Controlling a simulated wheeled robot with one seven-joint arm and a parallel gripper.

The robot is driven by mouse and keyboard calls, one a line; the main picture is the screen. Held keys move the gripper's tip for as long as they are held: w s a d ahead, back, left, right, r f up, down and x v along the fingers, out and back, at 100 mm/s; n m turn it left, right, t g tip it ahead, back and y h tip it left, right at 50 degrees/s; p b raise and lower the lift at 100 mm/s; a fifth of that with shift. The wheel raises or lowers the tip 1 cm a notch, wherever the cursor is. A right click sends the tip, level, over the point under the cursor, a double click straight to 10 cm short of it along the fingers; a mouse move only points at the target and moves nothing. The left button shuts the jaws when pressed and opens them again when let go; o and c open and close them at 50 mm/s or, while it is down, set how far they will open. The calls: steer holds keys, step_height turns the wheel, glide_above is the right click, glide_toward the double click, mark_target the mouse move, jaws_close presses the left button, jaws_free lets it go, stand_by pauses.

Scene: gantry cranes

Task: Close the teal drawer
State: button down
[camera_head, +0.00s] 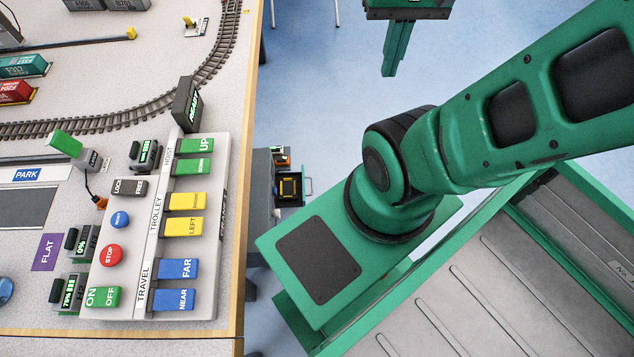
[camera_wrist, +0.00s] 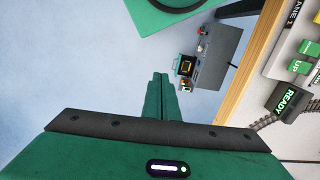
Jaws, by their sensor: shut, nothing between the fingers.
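The teal drawer (camera_head: 309,187) stands pulled out from a small grey cabinet beside the table's right edge. Its inside is dark and holds a yellow-edged object (camera_head: 289,187). In the wrist view the drawer (camera_wrist: 178,61) shows right of and beyond my fingertips, small and far off. My gripper (camera_head: 390,74) is at the top of the head view, above the floor, up and to the right of the drawer and well apart from it. In the wrist view the fingers (camera_wrist: 160,77) are together, with nothing between them.
The grey cabinet (camera_wrist: 219,62) stands close to the wooden table edge (camera_head: 250,120). The table carries a control panel (camera_head: 160,230) with coloured buttons, and a toy track (camera_head: 130,112). Blue floor (camera_head: 320,90) is clear between the drawer and my gripper.

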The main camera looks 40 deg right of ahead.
steer(key=w+d+f+m, duration=0.3)
steer(key=w+d+f, duration=0.3)
steer(key=w+f, duration=0.3)
steer(key=w+d+f+m, duration=0.3)
steer(key=w+d+f, duration=0.2)
steer(key=w+f, duration=0.4)
steer(key=w+d+f+m, duration=0.25)
steer(key=w+f, duration=0.25)
steer(key=f, duration=0.7)
step_height(320, 180, down, 21)
steer(key=m+y, duration=0.1)
steer(key=m, duration=0.3)
steer(key=s+a+f+m+t+y, duration=0.1)
steer(key=s+a+f+m, duration=0.15)
steer(key=f, duration=0.35)
steer(key=s+a+f+m, duration=0.1)
steer(key=a+f, duration=0.2)
steer(key=f, duration=0.4)
steer(key=s+a+f+m+t+y, duration=0.1)
steer(key=s+a+f+m, duration=0.1)
steer(key=f, duration=0.4)
steer(key=w+a+r+x, duration=0.1)
steer(key=a+x, duration=0.1)
steer(key=x, duration=1)
steer(key=shift+w+a+f, duration=0.15)
steer(key=shift+a+f, duration=0.15)
steer(key=shift+f, duration=0.1)
